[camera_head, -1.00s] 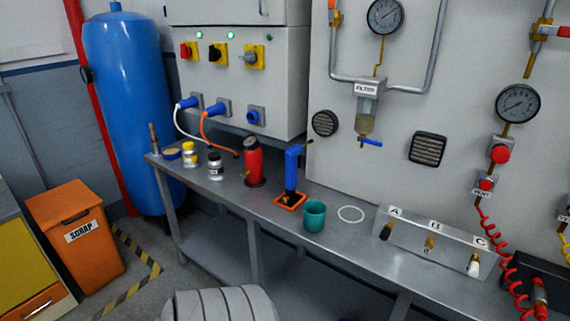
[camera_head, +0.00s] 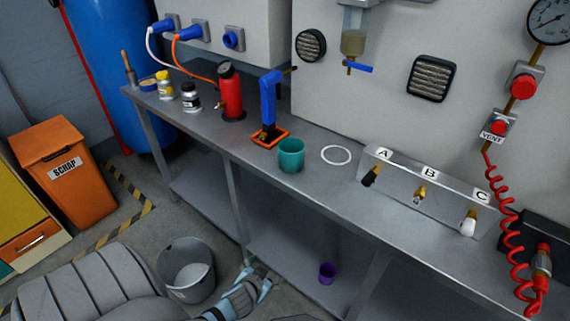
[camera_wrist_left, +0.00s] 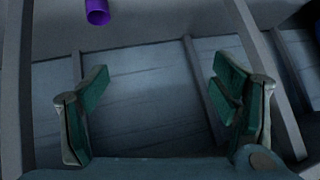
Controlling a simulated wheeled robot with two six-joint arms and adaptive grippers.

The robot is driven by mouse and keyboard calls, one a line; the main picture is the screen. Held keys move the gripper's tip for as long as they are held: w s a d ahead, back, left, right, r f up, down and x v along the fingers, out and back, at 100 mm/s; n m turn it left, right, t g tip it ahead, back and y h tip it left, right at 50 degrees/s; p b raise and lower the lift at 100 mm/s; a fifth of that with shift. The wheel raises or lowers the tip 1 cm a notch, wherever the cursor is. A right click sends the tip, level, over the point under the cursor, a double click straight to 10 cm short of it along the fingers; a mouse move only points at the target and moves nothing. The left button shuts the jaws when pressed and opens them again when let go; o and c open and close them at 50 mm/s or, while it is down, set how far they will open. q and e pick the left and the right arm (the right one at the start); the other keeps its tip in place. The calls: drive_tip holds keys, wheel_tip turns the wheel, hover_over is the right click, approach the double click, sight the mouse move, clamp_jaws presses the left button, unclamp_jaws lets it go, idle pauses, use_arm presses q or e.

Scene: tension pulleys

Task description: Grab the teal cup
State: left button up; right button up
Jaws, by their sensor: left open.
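The cup does not show in the left wrist view. My right gripper is not in view.
The blue tap (camera_head: 269,103) and orange tray (camera_head: 270,137) are left of the cup. The white ring (camera_head: 336,155) lies to its right, then the A-B-C valve block (camera_head: 425,195). A purple cup (camera_head: 327,273) sits below the bench; it also shows in the left wrist view (camera_wrist_left: 97,12). A grey bucket (camera_head: 187,270) stands on the floor.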

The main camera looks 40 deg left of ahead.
use_arm(q)
drive_tip(key=w+a+r+n+t+y+b, duration=0.1)
drive_tip(key=w+r+t+b, duration=0.25)
drive_tip(key=w+r, duration=0.5)
drive_tip(key=n+t+y+b, duration=0.2)
drive_tip(key=n+t+y, duration=0.1)
drive_tip(key=t, duration=0.2)
approach(294, 144)
drive_tip(key=x, duration=0.6)
drive_tip(key=shift+a+r, duration=0.1)
drive_tip(key=shift+w+a, duration=0.15)
drive_tip(key=shift+w, duration=0.3)
drive_tip(key=shift+s, duration=0.1)
drive_tip(key=c, duration=1.2)
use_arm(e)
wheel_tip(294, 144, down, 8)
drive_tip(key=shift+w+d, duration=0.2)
